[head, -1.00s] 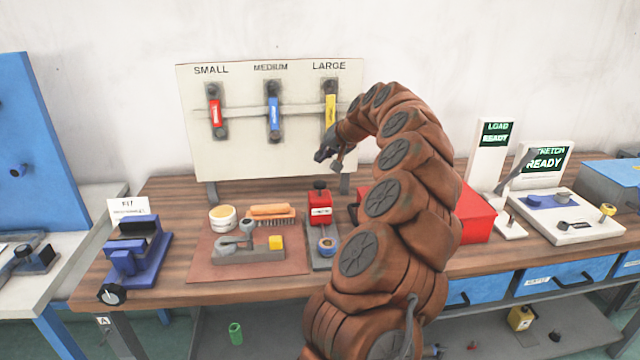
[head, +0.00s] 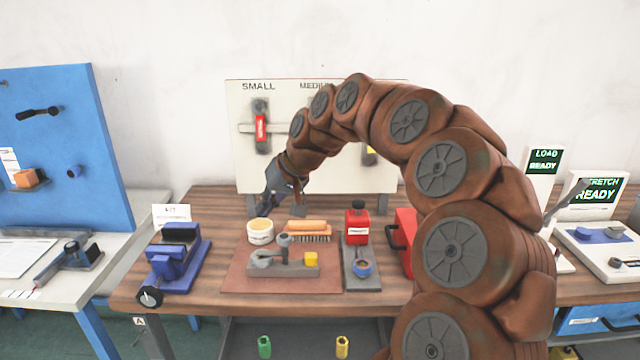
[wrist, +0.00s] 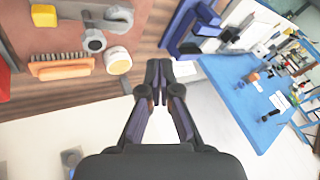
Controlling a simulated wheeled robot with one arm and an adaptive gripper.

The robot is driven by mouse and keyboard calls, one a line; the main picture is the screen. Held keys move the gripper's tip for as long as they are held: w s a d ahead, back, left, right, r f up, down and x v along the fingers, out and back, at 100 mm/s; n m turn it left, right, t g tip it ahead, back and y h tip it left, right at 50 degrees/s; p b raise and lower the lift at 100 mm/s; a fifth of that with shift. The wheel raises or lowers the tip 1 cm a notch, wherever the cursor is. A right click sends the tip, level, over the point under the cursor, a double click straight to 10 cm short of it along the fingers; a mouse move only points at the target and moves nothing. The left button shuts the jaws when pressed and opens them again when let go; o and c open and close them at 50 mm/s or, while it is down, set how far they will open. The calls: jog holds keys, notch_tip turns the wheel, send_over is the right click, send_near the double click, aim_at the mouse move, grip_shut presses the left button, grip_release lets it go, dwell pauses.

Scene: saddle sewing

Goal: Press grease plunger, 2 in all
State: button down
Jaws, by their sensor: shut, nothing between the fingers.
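A red block-shaped dispenser (head: 356,228) with a black knob (head: 358,205) on top stands on a grey base in the head view; it looks like the grease plunger. A small blue round cup (head: 362,268) sits at the front of that base. My gripper (head: 268,208) hangs above the back of the table, left of the dispenser and near the white tub (head: 260,231). In the wrist view my gripper (wrist: 158,70) has its fingers together and empty, beside the same tub (wrist: 118,60). A red patch at that view's left edge may be the dispenser.
A brush (head: 308,231) and a grey fixture with a yellow block (head: 311,259) lie on a brown mat (head: 240,283). A blue clamp (head: 178,262) stands to the left. A board with size labels (head: 240,130) stands behind. A red box (head: 404,238) is right of the dispenser.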

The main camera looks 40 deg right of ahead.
jog(key=s+a+f+n+g, duration=0.3)
jog(key=s+a+f+g, duration=0.15)
jog(key=s+a, duration=0.9)
jog(key=s+f+g+h, duration=0.1)
jog(key=s+f, duration=0.4)
jog(key=s, duration=0.6)
jog(key=s+f+g+h, duration=0.2)
jog(key=s+f, duration=0.3)
jog(key=s, duration=0.6)
jog(key=shift+d+h, duration=0.25)
jog(key=shift+h, duration=0.05)
jog(key=shift+s+a, duration=0.1)
